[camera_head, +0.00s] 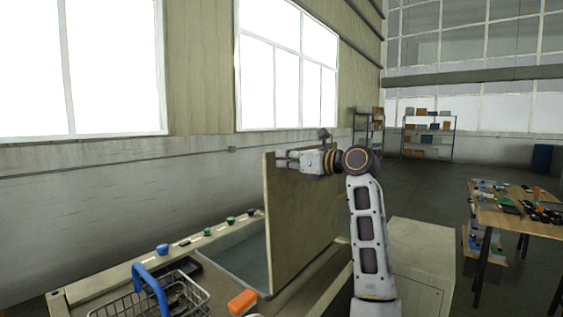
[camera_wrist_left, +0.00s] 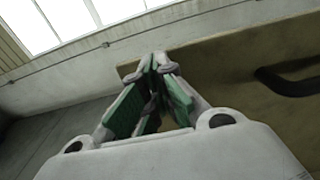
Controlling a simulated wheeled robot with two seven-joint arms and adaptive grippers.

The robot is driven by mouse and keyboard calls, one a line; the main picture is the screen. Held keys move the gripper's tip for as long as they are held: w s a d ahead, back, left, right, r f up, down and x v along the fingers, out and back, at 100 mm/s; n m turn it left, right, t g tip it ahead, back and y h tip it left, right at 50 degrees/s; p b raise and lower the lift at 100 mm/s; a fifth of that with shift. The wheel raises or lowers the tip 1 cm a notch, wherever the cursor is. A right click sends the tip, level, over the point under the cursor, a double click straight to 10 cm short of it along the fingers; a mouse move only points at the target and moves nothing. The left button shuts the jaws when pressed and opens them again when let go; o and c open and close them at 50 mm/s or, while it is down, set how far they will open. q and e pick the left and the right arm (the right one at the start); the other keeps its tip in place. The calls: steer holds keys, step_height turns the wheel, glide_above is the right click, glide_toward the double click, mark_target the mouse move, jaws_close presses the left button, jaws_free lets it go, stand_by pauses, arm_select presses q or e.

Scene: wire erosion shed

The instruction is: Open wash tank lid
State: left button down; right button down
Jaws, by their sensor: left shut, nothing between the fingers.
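The wash tank lid (camera_head: 298,225) is a tan panel standing nearly upright, swung up from the tank. The wash tank (camera_head: 243,258) lies open to its left, with a grey-blue interior. My left gripper (camera_head: 282,161) is at the lid's upper edge, its fingers pointing left. In the left wrist view my left gripper (camera_wrist_left: 157,62) has its green-padded fingers together and empty. The lid (camera_wrist_left: 220,60) fills the area behind and right of the fingers, with a black handle (camera_wrist_left: 290,82) on its face. I cannot tell whether the fingers touch the lid. My right gripper is out of view.
A wire basket (camera_head: 180,298) with a blue handle and an orange object (camera_head: 242,302) sit at the front. Several small items line the tank's back ledge. A cluttered wooden table (camera_head: 510,218) stands right. Shelves (camera_head: 430,138) stand far back, with open floor between.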

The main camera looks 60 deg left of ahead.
arm_select(q)
steer(key=r+v, duration=0.1)
steer(key=v, duration=0.9)
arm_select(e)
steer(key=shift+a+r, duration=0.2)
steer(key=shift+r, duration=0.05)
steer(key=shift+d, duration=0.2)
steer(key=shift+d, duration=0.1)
